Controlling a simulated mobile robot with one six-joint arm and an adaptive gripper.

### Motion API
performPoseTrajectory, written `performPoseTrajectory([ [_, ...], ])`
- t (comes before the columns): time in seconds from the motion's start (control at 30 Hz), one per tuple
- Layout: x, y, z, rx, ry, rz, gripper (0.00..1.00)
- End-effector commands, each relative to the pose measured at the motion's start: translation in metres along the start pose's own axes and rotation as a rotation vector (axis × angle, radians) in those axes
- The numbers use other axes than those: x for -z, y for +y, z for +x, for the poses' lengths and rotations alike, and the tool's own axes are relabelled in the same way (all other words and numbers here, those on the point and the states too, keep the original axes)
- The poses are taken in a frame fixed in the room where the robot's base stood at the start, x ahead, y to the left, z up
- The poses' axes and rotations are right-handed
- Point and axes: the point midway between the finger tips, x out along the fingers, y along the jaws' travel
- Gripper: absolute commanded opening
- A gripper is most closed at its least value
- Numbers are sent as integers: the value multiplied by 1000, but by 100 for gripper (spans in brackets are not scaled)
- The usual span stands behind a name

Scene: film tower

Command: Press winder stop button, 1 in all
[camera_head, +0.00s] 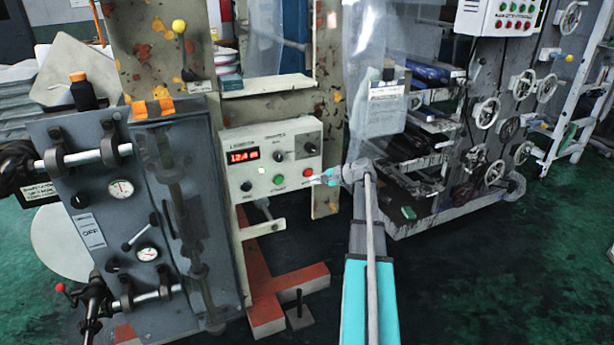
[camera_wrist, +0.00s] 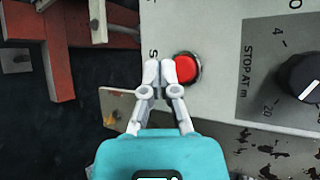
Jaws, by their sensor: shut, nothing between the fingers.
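The red stop button (camera_head: 307,172) is at the lower right of a pale control panel (camera_head: 238,143) with a red lit display. In the wrist view the round red button (camera_wrist: 187,68) sits in a metal ring on the panel face (camera_wrist: 215,35). My gripper (camera_head: 320,179) is just right of the button in the head view. In the wrist view my gripper (camera_wrist: 159,72) has its fingers together and empty, and the right fingertip overlaps the button's left edge. I cannot tell whether it touches. A label beside the button is partly hidden by the fingers.
A green button (camera_head: 278,180) and a white button (camera_head: 262,170) are left of the red one. A black knob (camera_wrist: 305,77) on a dark "STOP AT m" plate lies to the right in the wrist view. A grey machine cabinet (camera_head: 95,225) stands left; a clear film (camera_head: 375,100) hangs right.

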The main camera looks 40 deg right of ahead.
Motion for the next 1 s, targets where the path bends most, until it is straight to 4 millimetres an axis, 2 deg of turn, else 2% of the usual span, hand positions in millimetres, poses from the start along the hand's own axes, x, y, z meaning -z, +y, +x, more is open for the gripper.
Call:
performPoseTrajectory([
  [0.53,-20,20,-27,0,1,1,0],
  [1.0,-21,21,-29,0,0,0,0],
])
